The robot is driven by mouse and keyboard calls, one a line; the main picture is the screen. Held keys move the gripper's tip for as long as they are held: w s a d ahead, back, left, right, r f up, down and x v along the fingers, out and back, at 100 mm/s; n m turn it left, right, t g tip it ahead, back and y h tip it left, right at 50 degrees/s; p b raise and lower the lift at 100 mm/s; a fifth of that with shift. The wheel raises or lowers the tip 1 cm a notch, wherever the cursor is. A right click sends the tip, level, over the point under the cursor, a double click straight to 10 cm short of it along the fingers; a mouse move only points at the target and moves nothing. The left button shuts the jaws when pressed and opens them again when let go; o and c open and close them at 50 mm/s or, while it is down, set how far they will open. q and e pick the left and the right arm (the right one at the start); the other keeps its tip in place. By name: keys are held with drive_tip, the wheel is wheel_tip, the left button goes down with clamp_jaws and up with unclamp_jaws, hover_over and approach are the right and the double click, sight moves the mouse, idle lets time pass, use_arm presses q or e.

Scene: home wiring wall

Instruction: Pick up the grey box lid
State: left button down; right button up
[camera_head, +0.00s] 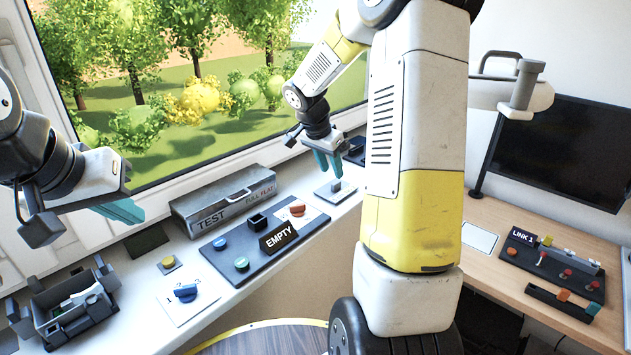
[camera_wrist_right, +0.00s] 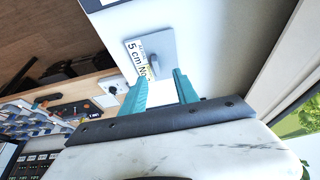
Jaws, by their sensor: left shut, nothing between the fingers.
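A small grey square plate with an upright knob (camera_head: 335,188) lies on the white sill below my right gripper. It also shows in the right wrist view (camera_wrist_right: 165,47), ahead of the fingertips and apart from them. I cannot tell which of these is the box lid. My right gripper (camera_head: 328,163) points down, open and empty; its teal fingers show apart in the wrist view (camera_wrist_right: 160,88). My left gripper (camera_head: 128,211) is shut and empty above the sill at left.
A dark panel with coloured knobs and an EMPTY sign (camera_head: 279,236) lies in front of the TEST box. A black open holder (camera_head: 68,309) is at lower left. A white card with a blue knob (camera_head: 186,295) lies beside it. A wooden desk with a LINK 1 panel (camera_head: 552,262) is at right.

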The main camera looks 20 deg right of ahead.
sight(336, 182)
drive_tip(key=x, duration=0.5)
drive_tip(key=shift+s, duration=0.35)
clamp_jaws()
